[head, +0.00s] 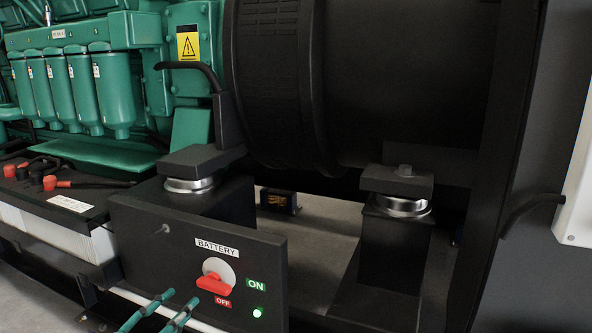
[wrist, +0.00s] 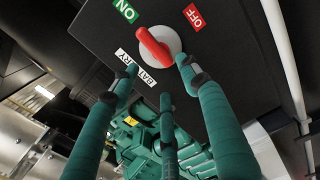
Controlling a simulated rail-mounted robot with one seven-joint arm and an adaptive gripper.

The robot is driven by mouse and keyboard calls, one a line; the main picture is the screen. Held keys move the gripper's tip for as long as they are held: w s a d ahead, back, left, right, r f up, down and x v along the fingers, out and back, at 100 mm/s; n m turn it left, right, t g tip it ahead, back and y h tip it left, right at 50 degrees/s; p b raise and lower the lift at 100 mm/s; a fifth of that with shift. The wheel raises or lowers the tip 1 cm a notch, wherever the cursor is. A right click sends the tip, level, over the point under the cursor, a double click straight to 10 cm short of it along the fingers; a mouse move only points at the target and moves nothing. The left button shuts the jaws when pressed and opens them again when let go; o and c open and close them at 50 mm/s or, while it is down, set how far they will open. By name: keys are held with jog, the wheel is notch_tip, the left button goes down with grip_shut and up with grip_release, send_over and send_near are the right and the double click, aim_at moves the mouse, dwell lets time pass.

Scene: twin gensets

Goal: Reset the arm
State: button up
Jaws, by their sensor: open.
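The battery switch is a red handle (head: 213,284) on a round white disc (head: 219,268), on a black panel (head: 150,235). The handle lies nearly level in the head view. A BATTERY label (head: 217,248) is above it, an ON label (head: 256,285) to the right and an OFF label (head: 223,303) below. A small green lamp (head: 258,312) is lit. My gripper (head: 183,298) shows its green fingertips at the lower left of the handle. In the wrist view my gripper (wrist: 160,75) has its fingers spread, empty, near the red handle (wrist: 154,48); contact cannot be told.
A green engine (head: 100,60) with several filters stands behind at the left. A battery (head: 65,210) with red and black terminals is left of the panel. A black mount post (head: 393,250) stands to the right. Open floor (head: 310,240) shows between.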

aim_at(203, 284)
jog(key=x, duration=0.8)
jog(key=shift+w+d+f, duration=0.1)
jog(key=shift+w+f, duration=0.05)
jog(key=shift+w, duration=0.25)
jog(key=shift+s+f+m+b, duration=0.15)
jog(key=shift+m+b, duration=0.45)
jog(key=shift+b, duration=0.65)
jog(key=shift+r+m+b, duration=0.35)
jog(key=shift+m+b, duration=0.65)
jog(key=shift+m, duration=0.2)
